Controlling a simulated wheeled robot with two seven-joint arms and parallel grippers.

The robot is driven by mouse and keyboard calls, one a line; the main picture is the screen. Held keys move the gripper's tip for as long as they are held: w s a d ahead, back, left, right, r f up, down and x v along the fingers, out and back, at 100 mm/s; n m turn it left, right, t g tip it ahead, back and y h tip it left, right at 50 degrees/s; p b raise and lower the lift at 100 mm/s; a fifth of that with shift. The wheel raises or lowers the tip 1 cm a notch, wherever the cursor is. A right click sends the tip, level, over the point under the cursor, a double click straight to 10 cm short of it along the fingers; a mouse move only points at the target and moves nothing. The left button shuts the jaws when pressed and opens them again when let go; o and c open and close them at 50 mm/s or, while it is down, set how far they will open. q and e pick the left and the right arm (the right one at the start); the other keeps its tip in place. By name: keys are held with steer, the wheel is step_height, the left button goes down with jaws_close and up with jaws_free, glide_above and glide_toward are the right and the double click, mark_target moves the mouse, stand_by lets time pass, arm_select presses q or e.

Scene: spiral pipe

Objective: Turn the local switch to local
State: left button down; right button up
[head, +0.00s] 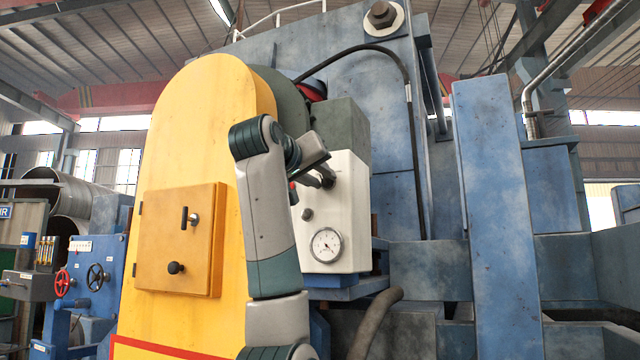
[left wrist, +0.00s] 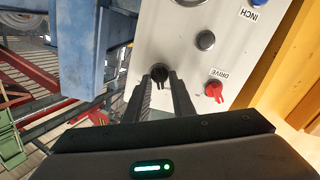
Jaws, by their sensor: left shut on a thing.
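A white control box (head: 342,215) stands right of the yellow housing in the head view. My left gripper (head: 326,177) reaches its upper front, with my arm covering part of the box. In the left wrist view, the left gripper (left wrist: 160,88) has one finger on each side of a black rotary knob (left wrist: 159,72) and is shut on it. The knob's own label is hidden, so I cannot read its position. My right gripper is not in view.
A red switch (left wrist: 214,90) marked DRIVE sits close to the right finger. A dark round button (left wrist: 206,40) and a blue part marked INCH (left wrist: 258,3) are farther up the panel. A gauge (head: 326,245) is low on the box. A yellow housing (head: 185,130) stands beside my arm.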

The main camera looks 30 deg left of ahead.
arm_select(q)
steer(key=m+b, duration=0.1)
steer(key=m, duration=0.2)
steer(key=shift+m, duration=0.4)
steer(key=m+b, duration=0.1)
steer(key=m, duration=0.2)
steer(key=shift+d+m, duration=0.15)
steer(key=shift+m, duration=0.15)
steer(key=m, duration=0.2)
steer(key=shift+m, duration=0.3)
steer(key=shift+d+m, duration=0.1)
steer(key=shift+m, duration=1.9)
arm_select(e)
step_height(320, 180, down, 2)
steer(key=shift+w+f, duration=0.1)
arm_select(q)
steer(key=shift+d, duration=0.1)
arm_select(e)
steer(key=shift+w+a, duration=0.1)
